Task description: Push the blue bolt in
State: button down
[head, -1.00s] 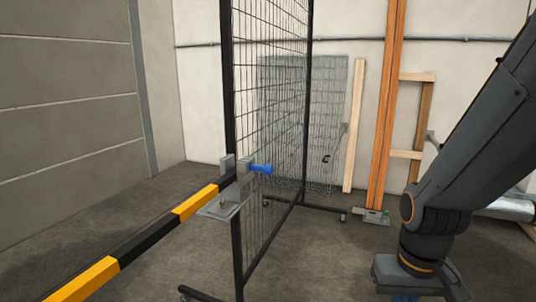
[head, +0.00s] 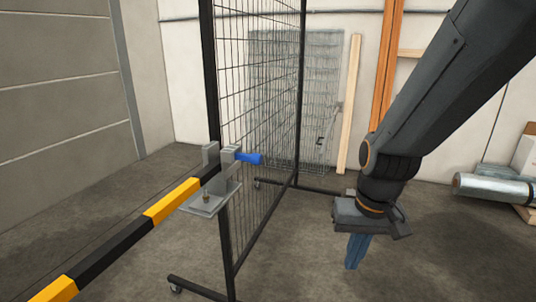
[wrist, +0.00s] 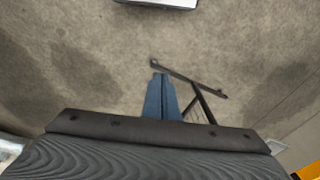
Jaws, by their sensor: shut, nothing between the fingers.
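The blue bolt (head: 248,158) sticks out to the right from a grey metal bracket (head: 226,170) in the head view. The bracket stands at the end of a yellow and black barrier bar (head: 113,240), beside the mesh panel's near post. My gripper (head: 352,262) is to the right of the bolt and lower in the picture, pointing down, apart from it. Its blue fingers are closed together and hold nothing. They also show in the wrist view (wrist: 161,98), over bare floor. The bolt is not seen in the wrist view.
A black-framed wire mesh panel (head: 260,110) on castered feet runs away behind the bolt. Its foot bar (wrist: 190,78) shows in the wrist view. A light timber (head: 348,105) and an orange post (head: 388,65) stand behind. A silver roll (head: 494,188) lies at right.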

jog(key=w+a+r+t+y, duration=0.1)
jog(key=w+a+r, duration=0.3)
jog(key=w+r, duration=0.2)
jog(key=w+a+r+m+t+y+p, duration=0.1)
jog(key=w+a+r+t, duration=0.1)
jog(key=w+r, duration=0.5)
jog(key=w+a+r+m+t+y, duration=0.1)
jog(key=w+a+r+t, duration=0.1)
jog(key=w+a+r, duration=0.3)
jog(key=w+r, duration=0.1)
jog(key=w, duration=0.2)
jog(key=shift+a+r+p, duration=0.25)
jog(key=shift+a+p, duration=0.1)
jog(key=w+a+f+p, duration=0.3)
jog(key=w+a+f, duration=0.3)
jog(key=a+f, duration=0.1)
jog(key=shift+w+f, duration=0.25)
jog(key=shift+f, duration=0.25)
jog(key=shift+d, duration=0.1)
